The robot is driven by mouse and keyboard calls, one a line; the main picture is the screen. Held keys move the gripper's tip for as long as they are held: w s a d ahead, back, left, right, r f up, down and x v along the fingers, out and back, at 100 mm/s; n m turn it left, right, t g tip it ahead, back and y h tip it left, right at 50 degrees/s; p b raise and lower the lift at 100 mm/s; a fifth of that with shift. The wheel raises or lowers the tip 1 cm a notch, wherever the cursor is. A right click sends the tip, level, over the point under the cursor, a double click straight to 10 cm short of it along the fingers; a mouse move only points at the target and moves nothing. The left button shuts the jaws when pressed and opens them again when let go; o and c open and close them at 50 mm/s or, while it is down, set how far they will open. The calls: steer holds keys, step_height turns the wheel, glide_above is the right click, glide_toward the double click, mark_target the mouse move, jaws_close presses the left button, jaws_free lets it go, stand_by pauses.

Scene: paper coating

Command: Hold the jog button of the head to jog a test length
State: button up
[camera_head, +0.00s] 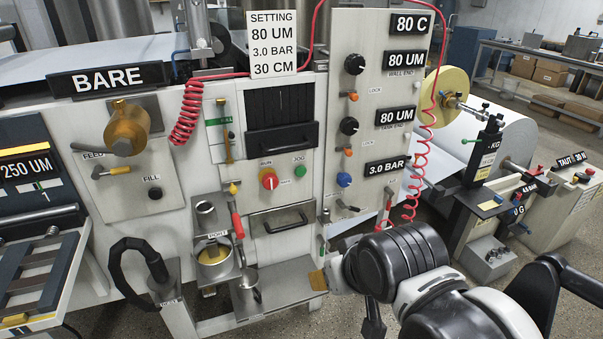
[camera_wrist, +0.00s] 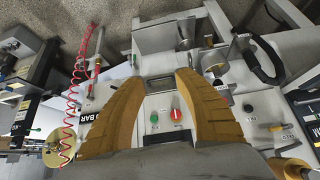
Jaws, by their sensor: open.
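The green jog button (camera_head: 299,170) sits under its JOG label on the pale panel of the head in the head view. It is just right of the red run knob (camera_head: 269,179). In the wrist view the green button (camera_wrist: 154,117) and the red knob (camera_wrist: 176,115) both show in the gap between my fingers. My gripper (camera_wrist: 159,76) is open and empty, with its two tan fingers spread apart. In the head view my gripper (camera_head: 318,280) is low and right of the button, clear of the panel; its fingers are mostly hidden behind my wrist.
Below the button is a drawer with a black handle (camera_head: 285,224). A coiled red hose (camera_head: 415,185) hangs at right. The setting card (camera_head: 273,45) reads 30 CM.

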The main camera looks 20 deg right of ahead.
jaws_close()
stand_by(1.4)
